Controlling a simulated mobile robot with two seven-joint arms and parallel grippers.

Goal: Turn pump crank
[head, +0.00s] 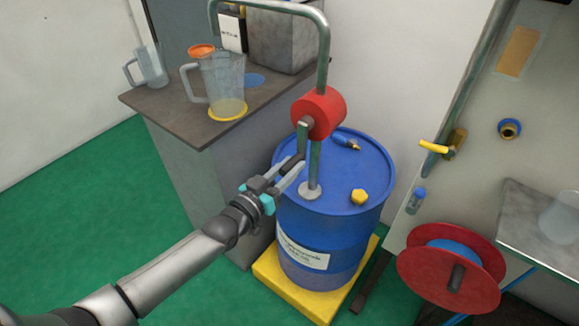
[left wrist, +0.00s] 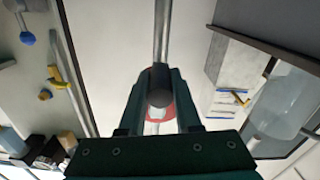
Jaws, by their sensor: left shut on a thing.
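The rotary pump has a round red body (head: 320,111) on a grey upright pipe that stands in the top of a blue drum (head: 335,200). A grey crank arm (head: 303,138) hangs down from the front of the red body to a dark handle (head: 289,164). My left gripper (head: 290,172) is shut on this crank handle, just above the drum lid. In the left wrist view the round dark handle end (left wrist: 160,90) sits between the two fingers, with part of the red body behind it. My right gripper is in neither view.
The drum rests on a yellow pallet (head: 270,275). A yellow cap (head: 359,197) and a nozzle (head: 347,142) are on the drum top. A red reel (head: 430,275) stands at right.

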